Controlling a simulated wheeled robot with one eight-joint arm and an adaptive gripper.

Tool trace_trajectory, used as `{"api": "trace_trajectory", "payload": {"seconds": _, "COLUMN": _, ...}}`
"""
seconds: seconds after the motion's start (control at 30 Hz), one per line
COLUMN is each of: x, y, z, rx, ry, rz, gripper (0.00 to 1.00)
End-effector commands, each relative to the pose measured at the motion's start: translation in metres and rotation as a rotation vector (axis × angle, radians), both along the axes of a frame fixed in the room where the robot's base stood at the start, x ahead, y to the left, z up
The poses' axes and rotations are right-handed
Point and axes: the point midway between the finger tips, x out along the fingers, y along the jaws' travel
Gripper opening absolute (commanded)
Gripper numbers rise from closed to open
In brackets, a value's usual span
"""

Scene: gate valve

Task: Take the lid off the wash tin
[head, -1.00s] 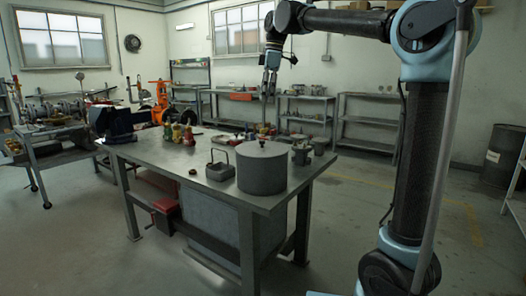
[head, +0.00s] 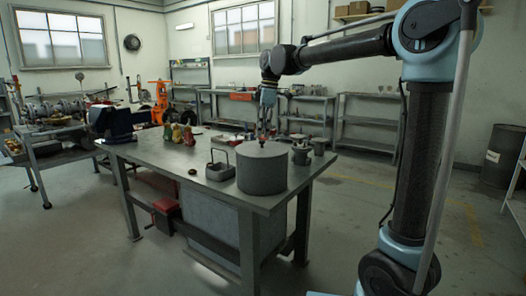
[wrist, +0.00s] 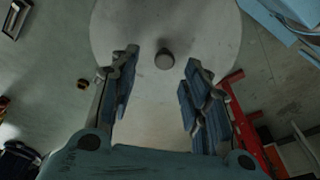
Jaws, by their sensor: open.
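The wash tin (head: 262,177) is a large grey cylinder upright near the front right corner of the workbench. Its flat round lid (head: 256,150) is on top. In the wrist view the lid (wrist: 205,25) is a pale disc with a small dark knob (wrist: 165,60) in its middle. My gripper (head: 264,134) points down just above the lid. In the wrist view my gripper (wrist: 161,59) is open, with one finger on each side of the knob and gaps on both sides. I cannot tell how far the fingertips are above the lid.
Grey metal fittings (head: 301,153) stand close at the right. Coloured bottles (head: 178,133) and a vise (head: 118,121) are further left. The bench's front left is clear.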

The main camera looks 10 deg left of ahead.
Motion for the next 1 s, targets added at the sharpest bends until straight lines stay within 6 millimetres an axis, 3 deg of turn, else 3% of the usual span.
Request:
{"api": "trace_trajectory", "payload": {"seconds": 0.3, "x": -0.005, "y": 0.000, "z": -0.038, "rx": 0.000, "ry": 0.000, "rz": 0.000, "gripper": 0.43}}
{"api": "trace_trajectory", "payload": {"seconds": 0.6, "x": -0.005, "y": 0.000, "z": -0.042, "rx": 0.000, "ry": 0.000, "rz": 0.000, "gripper": 0.43}}
{"api": "trace_trajectory", "payload": {"seconds": 0.8, "x": -0.004, "y": 0.000, "z": -0.042, "rx": 0.000, "ry": 0.000, "rz": 0.000, "gripper": 0.00}}
{"api": "trace_trajectory", "payload": {"seconds": 1.0, "x": -0.004, "y": 0.000, "z": -0.042, "rx": 0.000, "ry": 0.000, "rz": 0.000, "gripper": 0.00}}
